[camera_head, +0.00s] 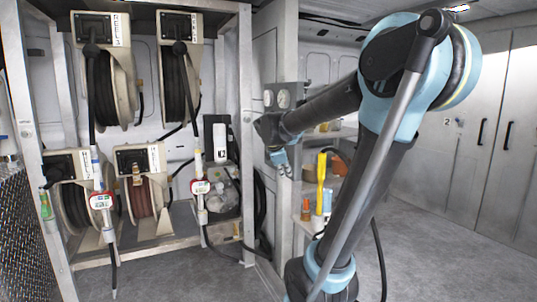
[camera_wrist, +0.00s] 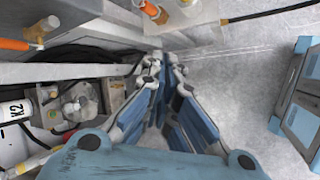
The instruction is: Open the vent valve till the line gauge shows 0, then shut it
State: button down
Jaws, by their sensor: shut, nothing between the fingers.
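Two small round gauges, a left one (camera_head: 268,98) and a right one (camera_head: 284,99), sit on a grey panel on the post beside the reel rack. Their needles are too small to read. My gripper (camera_head: 282,162) hangs below the panel in front of the post, apart from the gauges. In the wrist view my gripper (camera_wrist: 163,62) points away with its fingers together and nothing held. The vent valve cannot be made out for sure in either view; my arm and gripper cover part of the area under the gauges.
Hose reels (camera_head: 107,88) fill the rack at left, with red-faced meter handles (camera_head: 101,201) hanging in front. Grey cabinets (camera_head: 450,150) line the right. The floor (camera_head: 440,250) at right is clear.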

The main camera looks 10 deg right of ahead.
jog(key=w+a+r+n+t, duration=0.1)
jog(key=w+a+r+n, duration=0.1)
jog(key=w+a+n, duration=0.3)
jog(key=w+a+r+n+t+h, duration=0.1)
jog(key=w+r+n, duration=0.15)
jog(key=w, duration=0.55)
jog(key=w+a+r+n+t, duration=0.1)
jog(key=w+a+r+n, duration=0.1)
jog(key=w+a+n, duration=0.3)
jog(key=w+d+f+m, duration=0.1)
jog(key=w+d+f, duration=0.4)
jog(key=w+d, duration=0.3)
jog(key=shift+w, duration=1.55)
jog(key=shift+m, duration=0.25)
jog(key=shift+w+a+r+g, duration=0.25)
jog(key=shift+w+r+g, duration=0.2)
jog(key=shift+w, duration=0.4)
jog(key=shift+r, duration=0.25)
